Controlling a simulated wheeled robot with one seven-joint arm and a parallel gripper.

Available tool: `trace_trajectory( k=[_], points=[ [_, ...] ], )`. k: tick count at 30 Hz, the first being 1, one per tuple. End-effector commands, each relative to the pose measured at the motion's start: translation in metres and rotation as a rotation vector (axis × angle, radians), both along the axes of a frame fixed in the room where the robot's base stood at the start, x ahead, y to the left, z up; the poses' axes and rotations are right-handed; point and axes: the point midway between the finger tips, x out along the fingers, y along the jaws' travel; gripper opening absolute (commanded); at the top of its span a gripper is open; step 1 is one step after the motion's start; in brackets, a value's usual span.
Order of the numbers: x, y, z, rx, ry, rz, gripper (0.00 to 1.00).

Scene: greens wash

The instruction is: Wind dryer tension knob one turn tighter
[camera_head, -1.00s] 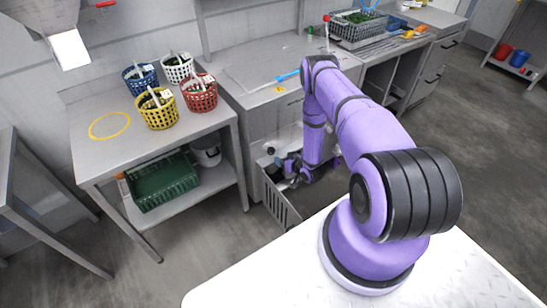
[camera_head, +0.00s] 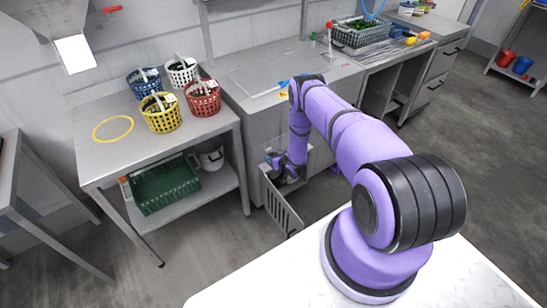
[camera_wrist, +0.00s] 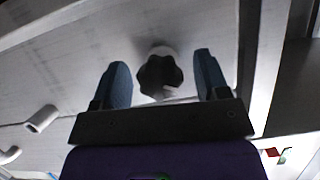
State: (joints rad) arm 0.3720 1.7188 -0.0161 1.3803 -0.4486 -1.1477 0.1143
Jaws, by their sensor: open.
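The tension knob is a dark, lobed knob (camera_wrist: 160,75) on a pale metal panel in the wrist view. My gripper (camera_wrist: 161,80) is open, with one blue-grey finger on each side of the knob and a visible gap on both sides. I cannot tell how far the fingertips reach along the knob's depth. In the head view my gripper (camera_head: 284,170) is low at the front of the steel cabinet (camera_head: 255,128), by a slatted grey panel (camera_head: 282,213). The knob cannot be made out in the head view.
The slatted panel sticks out below my gripper. A steel table (camera_head: 106,161) to the left carries blue, white, yellow and red baskets (camera_head: 204,98), with a green crate (camera_head: 165,187) on its lower shelf. A dark crate of greens (camera_head: 360,34) stands at the back.

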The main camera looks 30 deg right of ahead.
Motion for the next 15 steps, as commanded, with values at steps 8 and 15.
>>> trace_trajectory(
  k=[8,15],
  points=[
    [0.0023,0.0004,-0.0013,0.001,0.0,0.0,0.68],
    [0.0023,0.0003,-0.001,0.001,0.0,0.0,0.24]
  ],
)
